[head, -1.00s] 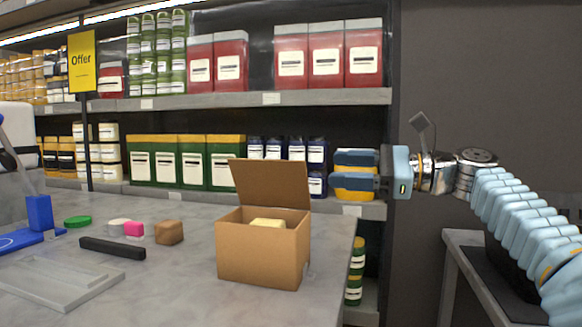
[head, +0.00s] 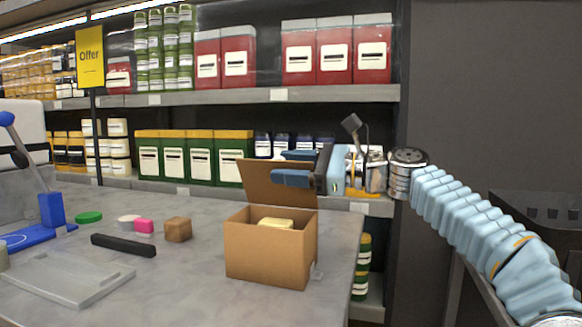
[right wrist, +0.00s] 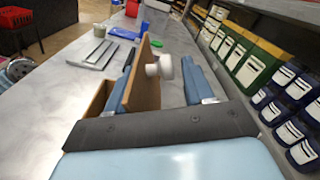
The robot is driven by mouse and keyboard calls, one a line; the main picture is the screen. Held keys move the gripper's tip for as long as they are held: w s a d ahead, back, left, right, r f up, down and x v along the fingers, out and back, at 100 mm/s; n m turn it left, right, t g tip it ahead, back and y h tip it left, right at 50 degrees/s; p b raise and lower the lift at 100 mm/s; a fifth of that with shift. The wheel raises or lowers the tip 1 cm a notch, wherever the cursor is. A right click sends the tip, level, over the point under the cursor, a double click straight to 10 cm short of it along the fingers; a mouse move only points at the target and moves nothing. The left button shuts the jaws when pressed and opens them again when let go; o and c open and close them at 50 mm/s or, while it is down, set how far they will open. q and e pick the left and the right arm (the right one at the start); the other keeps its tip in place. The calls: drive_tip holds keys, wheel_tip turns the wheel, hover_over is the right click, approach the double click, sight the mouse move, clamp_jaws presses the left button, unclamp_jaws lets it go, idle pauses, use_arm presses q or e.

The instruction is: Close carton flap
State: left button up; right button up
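The brown carton (head: 262,250) stands on the grey counter with its flap (head: 265,185) standing upright along the back edge. A pale yellow block (head: 276,223) lies inside. My right gripper (head: 283,166) is at the flap's upper right corner, its fingers pointing left. In the right wrist view the flap (right wrist: 147,80) stands between the two spread fingers (right wrist: 160,82). It is close to the left finger, with a clear gap to the right finger. I cannot tell whether the left finger touches it. My left gripper is not in view.
A black bar (head: 123,245), a brown block (head: 178,229), a pink block (head: 144,226) and a grey tray (head: 68,278) lie left of the carton. Stocked shelves (head: 260,96) stand behind. The counter's right edge is just right of the carton.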

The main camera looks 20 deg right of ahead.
sight(284, 188)
clamp_jaws()
drive_tip(key=shift+s, duration=0.15)
idle(0.5)
drive_tip(key=shift+s+a+f+n+b, duration=0.4)
drive_tip(key=shift+s+f+n+b, duration=0.15)
drive_tip(key=shift+n+b, duration=0.6)
drive_tip(key=n+b, duration=0.1)
drive_tip(key=s+a+f+n+b, duration=0.1)
drive_tip(key=n+b, duration=0.1)
drive_tip(key=s+f+n+b, duration=0.1)
drive_tip(key=shift+s+a+n+b, duration=0.2)
drive_tip(key=shift+a+n+b, duration=0.1)
drive_tip(key=shift+n+b, duration=0.1)
drive_tip(key=shift+o, duration=0.9)
unclamp_jaws()
